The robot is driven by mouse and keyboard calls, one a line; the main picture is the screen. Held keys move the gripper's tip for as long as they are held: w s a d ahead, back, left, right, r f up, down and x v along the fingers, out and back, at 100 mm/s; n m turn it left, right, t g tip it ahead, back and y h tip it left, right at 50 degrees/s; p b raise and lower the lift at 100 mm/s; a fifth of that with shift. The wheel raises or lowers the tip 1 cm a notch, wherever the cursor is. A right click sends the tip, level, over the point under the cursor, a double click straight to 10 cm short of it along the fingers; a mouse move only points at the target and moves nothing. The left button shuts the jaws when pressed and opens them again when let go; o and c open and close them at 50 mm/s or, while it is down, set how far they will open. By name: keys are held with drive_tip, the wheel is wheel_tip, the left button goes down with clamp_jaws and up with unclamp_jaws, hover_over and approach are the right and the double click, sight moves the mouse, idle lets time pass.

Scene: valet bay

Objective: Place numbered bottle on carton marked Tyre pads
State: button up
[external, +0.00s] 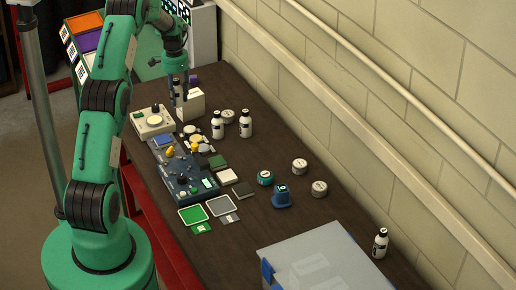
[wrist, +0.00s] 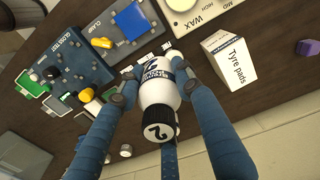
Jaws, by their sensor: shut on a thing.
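My gripper (wrist: 157,82) is shut on a white bottle (wrist: 158,95) with a black cap, and the number 2 shows on the cap. In the external view my gripper (external: 178,90) is at the far end of the bench, beside and partly in front of the white carton (external: 194,105). In the wrist view the carton (wrist: 228,60) stands to the right of the held bottle, apart from it, and its side reads "Tyre pads". The held bottle (external: 178,98) is small and partly hidden by the fingers in the external view.
Two white bottles with dark caps (external: 218,125) (external: 246,124) stand near the carton, and another bottle (external: 380,243) stands at the near right. A wax unit (external: 153,122) and a gloss test panel (external: 185,178) lie left. A translucent bin (external: 325,262) is nearest.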

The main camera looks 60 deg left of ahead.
drive_tip(key=shift+w+a+f+p, duration=0.25)
drive_tip(key=shift+w+a+p, duration=0.15)
drive_tip(key=shift+w+a, duration=1.45)
drive_tip(key=shift+w+a+f+p, duration=0.2)
drive_tip(key=shift+w+a+p, duration=0.15)
drive_tip(key=shift+w+a, duration=1.5)
drive_tip(key=shift+w+a+f+p, duration=0.35)
drive_tip(key=shift+w+a, duration=0.8)
drive_tip(key=shift+a, duration=1.35)
drive_tip(key=shift+f+p, duration=0.5)
drive_tip(key=shift+f, duration=1.15)
drive_tip(key=shift+f, duration=0.1)
drive_tip(key=o, duration=1.3)
drive_tip(key=shift+c, duration=0.2)
wheel_tip(320, 180, up, 12)
drive_tip(key=b, duration=0.1)
drive_tip(key=shift+b, duration=0.4)
